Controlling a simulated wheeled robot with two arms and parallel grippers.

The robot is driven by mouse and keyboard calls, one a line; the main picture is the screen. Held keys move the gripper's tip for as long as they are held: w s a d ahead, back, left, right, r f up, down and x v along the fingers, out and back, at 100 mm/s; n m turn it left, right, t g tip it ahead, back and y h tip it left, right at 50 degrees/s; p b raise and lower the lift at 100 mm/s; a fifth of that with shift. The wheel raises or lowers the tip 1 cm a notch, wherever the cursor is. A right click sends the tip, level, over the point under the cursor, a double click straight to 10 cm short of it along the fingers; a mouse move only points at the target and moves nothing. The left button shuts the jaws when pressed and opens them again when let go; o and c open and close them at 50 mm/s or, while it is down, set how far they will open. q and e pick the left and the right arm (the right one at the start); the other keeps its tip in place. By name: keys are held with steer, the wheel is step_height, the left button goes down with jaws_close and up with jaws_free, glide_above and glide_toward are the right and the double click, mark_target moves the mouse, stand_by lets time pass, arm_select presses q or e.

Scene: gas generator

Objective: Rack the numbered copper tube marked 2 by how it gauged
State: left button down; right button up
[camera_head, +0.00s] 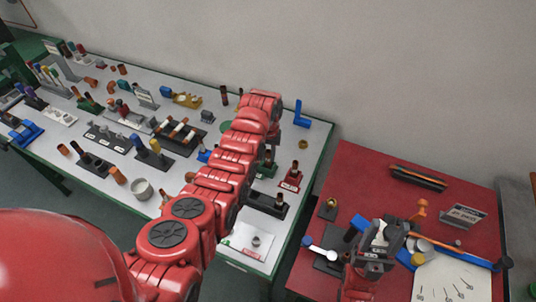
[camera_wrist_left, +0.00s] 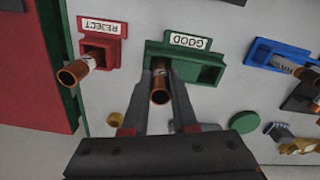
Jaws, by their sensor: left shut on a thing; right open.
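A copper tube (camera_wrist_left: 160,95) with a pale label is between the fingers of my left gripper (camera_wrist_left: 160,84), which is shut on it. Its number cannot be read. The tube is at the left part of the green GOOD rack (camera_wrist_left: 210,70); I cannot tell how deep it sits. The red REJECT rack (camera_wrist_left: 101,46) beside it holds another copper tube (camera_wrist_left: 72,74), and also shows in the head view (camera_head: 290,180). My left gripper is hidden behind its arm in the head view. My right gripper (camera_head: 378,238) is open above the red table.
The long grey table (camera_head: 225,258) carries many stands, tubes and tools. The red table (camera_head: 330,272) holds a sign (camera_head: 463,215), a dark tray (camera_head: 418,178) and a paper sheet with a dial (camera_head: 450,283). A brass disc (camera_wrist_left: 116,119) lies near the left fingers.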

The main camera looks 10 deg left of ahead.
arm_select(q)
steer(key=shift+f+b, duration=0.35)
steer(key=shift+f, duration=0.2)
steer(key=c, duration=0.6)
jaws_free()
steer(key=shift+r, duration=0.1)
steer(key=shift+r, duration=0.1)
steer(key=shift+w+r, duration=0.1)
steer(key=shift+r, duration=0.25)
step_height(320, 180, up, 4)
steer(key=shift+b, duration=1.05)
step_height(320, 180, up, 12)
steer(key=p, duration=0.6)
steer(key=shift+r, duration=0.2)
